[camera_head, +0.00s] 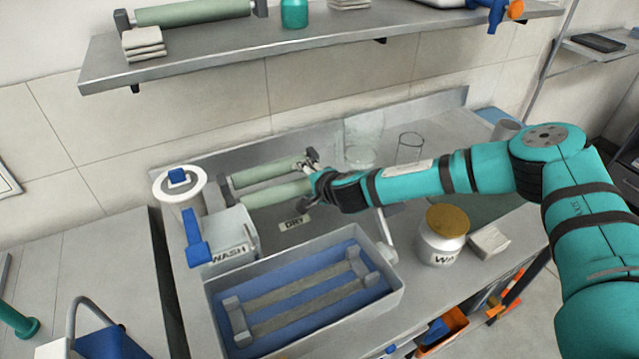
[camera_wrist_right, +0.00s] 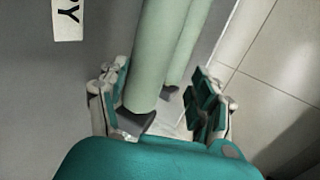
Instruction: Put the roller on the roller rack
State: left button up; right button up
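Two pale green rollers, a back one (camera_head: 265,172) and a front one (camera_head: 275,194), lie side by side by the DRY label (camera_head: 295,223) on the counter. They also show in the wrist view, the nearer one (camera_wrist_right: 150,60) and the other one (camera_wrist_right: 190,45). My right gripper (camera_head: 310,180) is at their right ends; in the wrist view its fingers (camera_wrist_right: 158,105) are apart, with the nearer roller's dark end between them, close to the left finger. Which part is the roller rack is not clear; the rollers' supports are mostly hidden. My left gripper is not in view.
A grey tray (camera_head: 392,305) with a blue inside and two bars stands in front. A lidded jar (camera_head: 440,247) stands right. Another green roller (camera_head: 192,12) is on the shelf (camera_head: 260,42) above.

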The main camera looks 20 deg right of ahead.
jog(key=v, duration=0.9)
jog(key=shift+w, duration=0.1)
